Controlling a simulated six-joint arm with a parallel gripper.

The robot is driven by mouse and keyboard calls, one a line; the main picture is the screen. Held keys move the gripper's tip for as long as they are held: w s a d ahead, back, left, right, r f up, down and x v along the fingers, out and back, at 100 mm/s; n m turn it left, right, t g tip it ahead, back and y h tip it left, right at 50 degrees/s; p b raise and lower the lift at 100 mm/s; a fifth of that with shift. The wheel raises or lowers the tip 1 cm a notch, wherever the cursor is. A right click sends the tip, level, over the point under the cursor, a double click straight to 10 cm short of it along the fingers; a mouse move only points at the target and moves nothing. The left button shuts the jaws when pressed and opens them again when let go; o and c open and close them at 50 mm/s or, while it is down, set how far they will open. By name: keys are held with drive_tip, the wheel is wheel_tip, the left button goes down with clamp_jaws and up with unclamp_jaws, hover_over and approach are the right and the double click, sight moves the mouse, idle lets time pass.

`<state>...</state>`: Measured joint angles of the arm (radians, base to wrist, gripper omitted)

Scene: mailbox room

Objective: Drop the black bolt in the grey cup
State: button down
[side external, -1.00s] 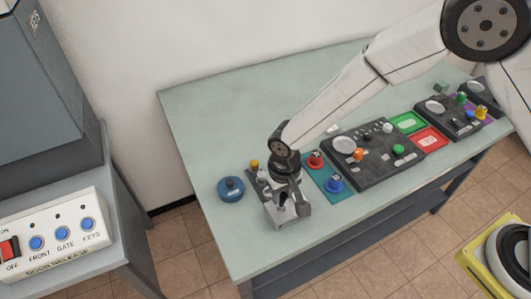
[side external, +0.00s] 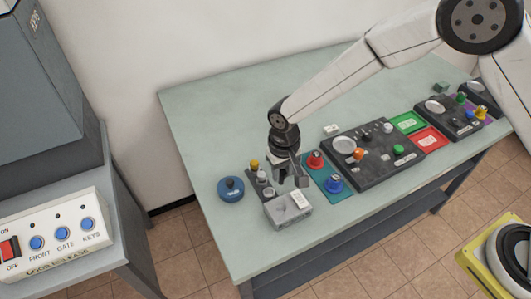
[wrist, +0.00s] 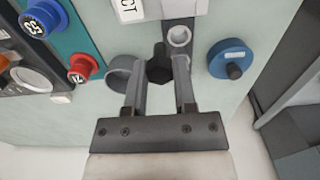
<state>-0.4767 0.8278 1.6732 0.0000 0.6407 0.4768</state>
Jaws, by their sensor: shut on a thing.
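My gripper (wrist: 158,82) is shut on the black bolt (wrist: 159,66), whose dark hexagonal head shows between the fingertips in the wrist view. A grey, round, cup-like rim (wrist: 119,72) is just left of the bolt there, partly covered by a finger. A smaller pale grey ring (wrist: 180,37) stands on a dark strip beyond the bolt, slightly right. I cannot tell for certain which ring is the grey cup. In the side view, my gripper (side external: 291,181) is above the table, just behind a grey box (side external: 288,213); the bolt is not clear there.
A blue round piece with a dark knob (side external: 231,189) is left of my gripper. A yellow knob (side external: 254,164) stands close behind it. Red (side external: 315,160) and blue (side external: 334,183) knobs are at right, beside a dark panel (side external: 372,170). The table's back left is clear.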

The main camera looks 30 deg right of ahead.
drive_tip(key=w+d+r, duration=0.2)
drive_tip(key=w+d, duration=0.5)
drive_tip(key=w, duration=0.1)
drive_tip(key=shift+w+d, duration=0.3)
drive_tip(key=shift+w, duration=0.1)
drive_tip(key=shift+f, duration=0.15)
drive_tip(key=shift+f, duration=1.85)
drive_tip(key=shift+f, duration=0.9)
drive_tip(key=shift+c, duration=0.5)
unclamp_jaws()
drive_tip(key=shift+r, duration=0.1)
